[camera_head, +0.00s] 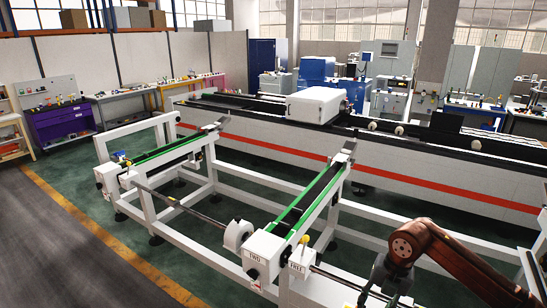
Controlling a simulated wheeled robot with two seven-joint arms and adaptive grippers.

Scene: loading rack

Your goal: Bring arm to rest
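My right arm (460,268), reddish brown, comes in from the lower right corner and bends down at its joint. My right gripper (385,290), dark grey, hangs below that joint at the bottom edge. It is partly cut off, and I cannot make out whether its fingers are apart. It is in front of the white loading rack's lower right part, with no held object visible. My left arm and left gripper are not in view. The loading rack (287,285) is a white frame with two green-edged rails, which look empty.
A long white machine (270,143) with a red stripe stands behind the rack. A purple cabinet (62,122) and workbenches are at the left. Open grey floor (60,255) with a yellow line lies at the lower left. The rack's bars surround my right gripper.

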